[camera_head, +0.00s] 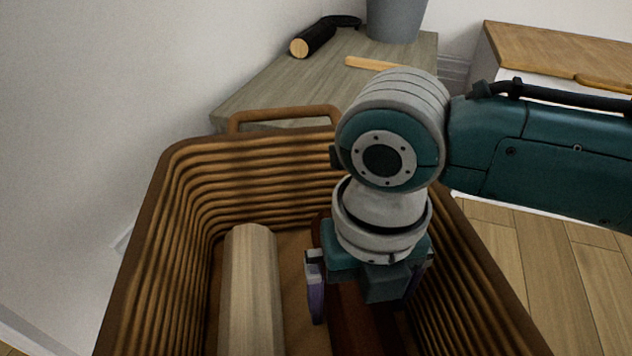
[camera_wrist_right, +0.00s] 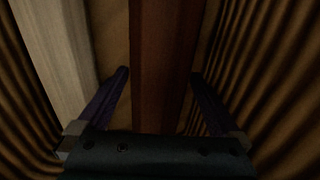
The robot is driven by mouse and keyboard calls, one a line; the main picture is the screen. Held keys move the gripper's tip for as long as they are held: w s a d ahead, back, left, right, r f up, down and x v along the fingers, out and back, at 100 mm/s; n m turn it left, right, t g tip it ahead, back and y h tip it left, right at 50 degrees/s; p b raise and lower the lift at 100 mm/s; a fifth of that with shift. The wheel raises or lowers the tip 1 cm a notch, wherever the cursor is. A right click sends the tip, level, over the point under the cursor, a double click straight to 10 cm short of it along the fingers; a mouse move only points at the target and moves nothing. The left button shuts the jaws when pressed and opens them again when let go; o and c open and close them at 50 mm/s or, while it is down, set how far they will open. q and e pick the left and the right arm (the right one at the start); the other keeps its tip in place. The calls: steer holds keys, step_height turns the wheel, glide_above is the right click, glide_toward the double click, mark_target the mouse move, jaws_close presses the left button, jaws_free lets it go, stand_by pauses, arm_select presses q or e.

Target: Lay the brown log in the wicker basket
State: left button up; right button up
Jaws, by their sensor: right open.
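The wicker basket (camera_head: 185,215) fills the lower middle of the head view, with a looped handle at its far end. The brown log (camera_head: 350,322) lies lengthwise inside it, mostly hidden under my right arm; it also shows in the right wrist view (camera_wrist_right: 163,65). My right gripper (camera_head: 362,305) is inside the basket, pointing down over the brown log. In the wrist view its open fingers (camera_wrist_right: 160,75) stand on either side of the log, with a gap on each side. My left gripper is not in view.
A pale log (camera_head: 252,290) lies in the basket left of the brown log. Behind the basket a grey-wood table (camera_head: 290,92) holds a black item with a wooden end (camera_head: 312,40), a wooden stick (camera_head: 372,64) and a grey bucket (camera_head: 396,18). A wood-topped cabinet (camera_head: 560,50) stands right.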

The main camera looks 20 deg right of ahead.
step_height(320, 180, up, 11)
steer(key=p, duration=0.6)
steer(key=shift+f, duration=0.15)
steer(key=shift+r, duration=0.25)
